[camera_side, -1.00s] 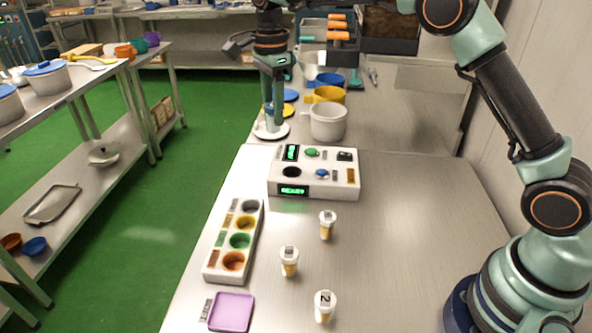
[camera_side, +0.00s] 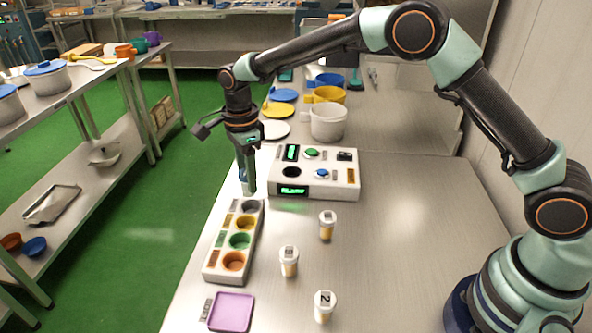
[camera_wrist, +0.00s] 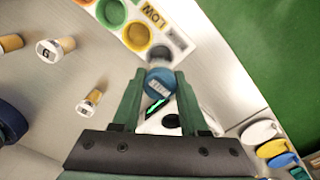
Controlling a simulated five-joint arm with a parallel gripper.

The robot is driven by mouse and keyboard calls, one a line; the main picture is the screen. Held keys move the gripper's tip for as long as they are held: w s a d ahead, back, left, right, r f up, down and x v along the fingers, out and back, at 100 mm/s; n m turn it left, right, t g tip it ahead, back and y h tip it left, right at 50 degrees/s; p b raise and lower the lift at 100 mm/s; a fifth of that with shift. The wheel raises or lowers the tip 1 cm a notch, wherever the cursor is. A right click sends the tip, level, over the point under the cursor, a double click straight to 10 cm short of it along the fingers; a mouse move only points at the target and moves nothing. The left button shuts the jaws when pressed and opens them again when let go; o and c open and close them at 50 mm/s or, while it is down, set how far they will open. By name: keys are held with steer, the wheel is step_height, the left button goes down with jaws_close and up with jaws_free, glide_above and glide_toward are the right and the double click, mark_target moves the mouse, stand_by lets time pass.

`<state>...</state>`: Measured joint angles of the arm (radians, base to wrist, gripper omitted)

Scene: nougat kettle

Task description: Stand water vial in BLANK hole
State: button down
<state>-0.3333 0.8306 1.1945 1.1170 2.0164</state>
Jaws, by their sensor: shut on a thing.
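My gripper (camera_side: 247,188) is shut on the water vial, whose blue cap (camera_wrist: 159,82) shows between the fingertips in the wrist view. In the side view the vial (camera_side: 242,176) is mostly hidden by the fingers. They are just beyond the far end of the white rack (camera_side: 212,268), close to its grey hole (camera_side: 251,206). The rack has a row of grey, yellow, green and orange holes. In the wrist view the vial partly covers the grey hole (camera_wrist: 159,54). A label reading LOW stands by the yellow hole (camera_wrist: 136,36); I cannot read BLANK on any label.
A white device (camera_side: 335,190) with a dark hole, buttons and lit displays stands right of the rack. Several white-capped vials (camera_side: 327,224) stand on the table in front. A purple tray (camera_side: 231,312) lies near the front. A white plate (camera_side: 274,130) and mugs are behind.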

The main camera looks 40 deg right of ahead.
steer(key=shift+f, duration=2.05)
steer(key=shift+f, duration=0.4)
stand_by(0.6)
jaws_free()
stand_by(0.4)
steer(key=shift+r, duration=0.1)
steer(key=shift+r, duration=3.4)
